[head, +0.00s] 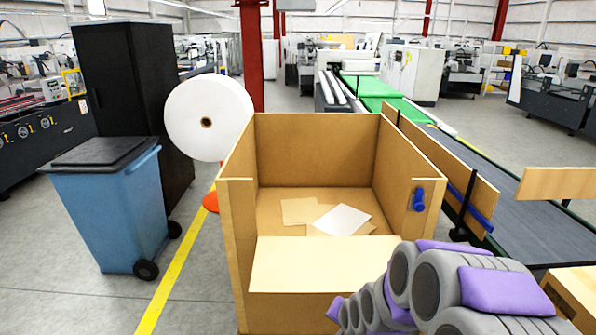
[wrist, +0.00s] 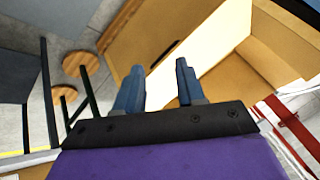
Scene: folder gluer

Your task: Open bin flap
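A large open-topped cardboard bin (head: 245,215) stands in the middle of the head view. A pale panel (head: 325,262) lies across its front, seemingly a flap; I cannot tell its exact tilt. A small blue part (head: 418,200) shows at its right wall. In the wrist view, my gripper (wrist: 157,88) has two blue fingers apart with nothing between them. Tan board (wrist: 150,40) with a dark slot lies beyond the fingers. I cannot tell the distance. The head view shows my grey and purple arm at lower right, not the fingertips.
Loose sheets (head: 342,220) lie inside the bin. A blue wheeled bin (head: 112,215) with a dark lid and a black cabinet (head: 130,90) stand left. A white roll (head: 208,117) stands behind. A conveyor (head: 500,185) runs along the right. Floor is clear between the two bins.

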